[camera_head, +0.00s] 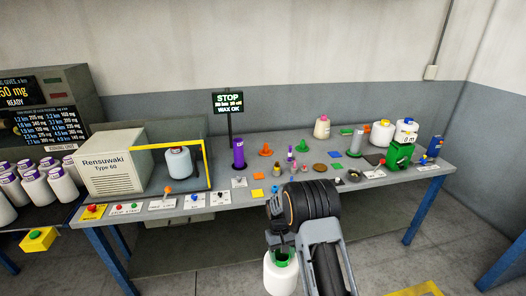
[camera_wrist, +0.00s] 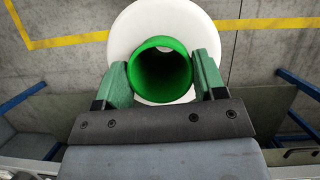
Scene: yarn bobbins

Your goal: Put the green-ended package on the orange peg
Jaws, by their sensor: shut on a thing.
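The green-ended package (camera_head: 281,277) is a white bobbin with a green tube end, hanging upright below my gripper (camera_head: 281,252) in front of the table. In the wrist view my gripper (camera_wrist: 162,76) has its two green-grey fingers shut on either side of the package's green tube (camera_wrist: 162,46), above the white yarn body (camera_wrist: 203,28). The tube's open mouth faces the camera. An orange cone-shaped peg (camera_head: 265,150) stands empty on the table (camera_head: 345,196), behind and above the package in the head view.
Small coloured pegs and pads crowd the table's middle.

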